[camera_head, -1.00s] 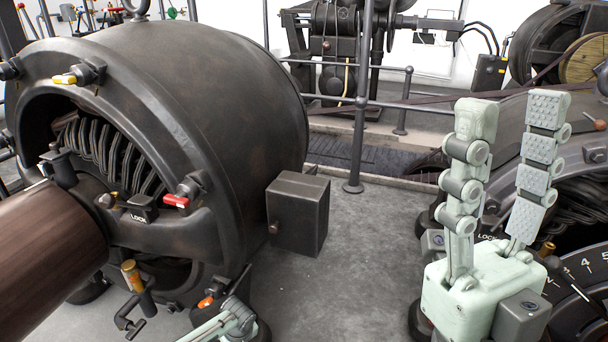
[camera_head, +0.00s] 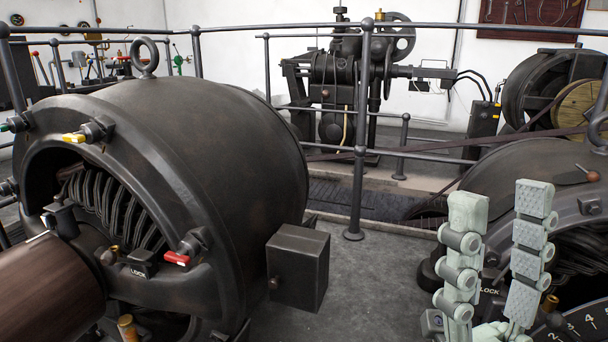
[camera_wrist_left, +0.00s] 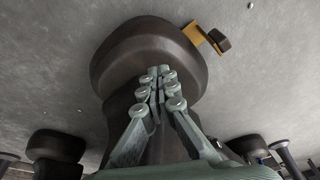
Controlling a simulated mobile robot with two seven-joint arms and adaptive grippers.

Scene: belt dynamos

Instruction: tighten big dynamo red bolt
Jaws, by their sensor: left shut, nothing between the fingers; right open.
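The big dynamo (camera_head: 215,135) fills the left of the head view, a dark rounded housing with copper-dark windings and a brown shaft. Its red bolt (camera_head: 177,258) has a red handle and sits on the lower right of the front rim. A yellow-handled bolt (camera_head: 75,137) is at the upper left of the rim. My right gripper (camera_head: 502,200) is open and upright at the right, apart from the red bolt, with nothing between its fingers. My left gripper is out of the head view; in the left wrist view (camera_wrist_left: 158,72) it is shut and empty, in front of a dark round foot (camera_wrist_left: 150,48).
A dark box (camera_head: 298,267) is on the dynamo's right side. A second dynamo (camera_head: 540,165) stands behind my right gripper. A railing (camera_head: 361,120) crosses the middle. Grey floor (camera_head: 370,270) lies clear between the dynamos.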

